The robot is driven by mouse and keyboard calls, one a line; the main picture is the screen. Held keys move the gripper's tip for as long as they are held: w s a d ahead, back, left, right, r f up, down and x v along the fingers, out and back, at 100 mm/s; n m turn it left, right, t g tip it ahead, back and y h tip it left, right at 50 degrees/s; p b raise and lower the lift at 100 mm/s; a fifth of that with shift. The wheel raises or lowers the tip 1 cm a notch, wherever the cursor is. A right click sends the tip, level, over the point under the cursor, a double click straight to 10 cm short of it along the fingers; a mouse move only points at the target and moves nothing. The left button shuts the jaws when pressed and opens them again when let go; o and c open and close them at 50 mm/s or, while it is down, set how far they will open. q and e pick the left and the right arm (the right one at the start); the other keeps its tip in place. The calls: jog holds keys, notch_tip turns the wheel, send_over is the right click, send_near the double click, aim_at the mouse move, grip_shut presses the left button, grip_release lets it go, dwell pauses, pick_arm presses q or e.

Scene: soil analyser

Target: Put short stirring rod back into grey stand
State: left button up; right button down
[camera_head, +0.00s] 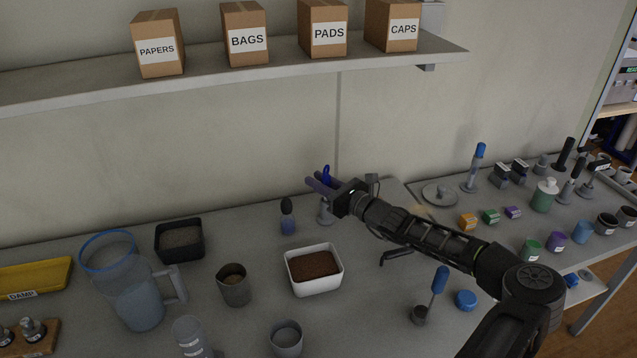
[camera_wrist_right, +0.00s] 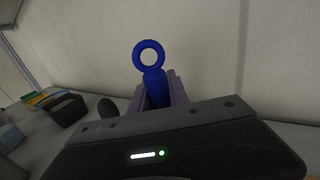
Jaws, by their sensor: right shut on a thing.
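My right gripper (camera_head: 322,184) is near the back wall, shut on a blue ring-topped handle (camera_head: 327,173), which looks like the short stirring rod. In the right wrist view the blue ring (camera_wrist_right: 150,54) stands above the fingers (camera_wrist_right: 156,97), with the handle between them. A small grey stand (camera_head: 325,214) shows directly below the gripper on the table. The rod's lower end is hidden by the fingers and stand, so I cannot tell whether it is inside the stand. My left gripper is not in view.
A dark-topped blue bottle (camera_head: 288,218) stands just left of the stand. A white tub of soil (camera_head: 314,272) is in front. A shelf (camera_head: 260,65) with boxes hangs above.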

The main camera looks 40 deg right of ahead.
jog(key=c, duration=1.3)
grip_release()
jog(key=shift+f, duration=0.15)
jog(key=shift+o, duration=0.2)
jog(key=s+d+b, duration=0.1)
jog(key=s+d, duration=0.1)
jog(key=s, duration=0.9)
jog(key=shift+s, duration=0.4)
jog(key=shift+d, duration=0.1)
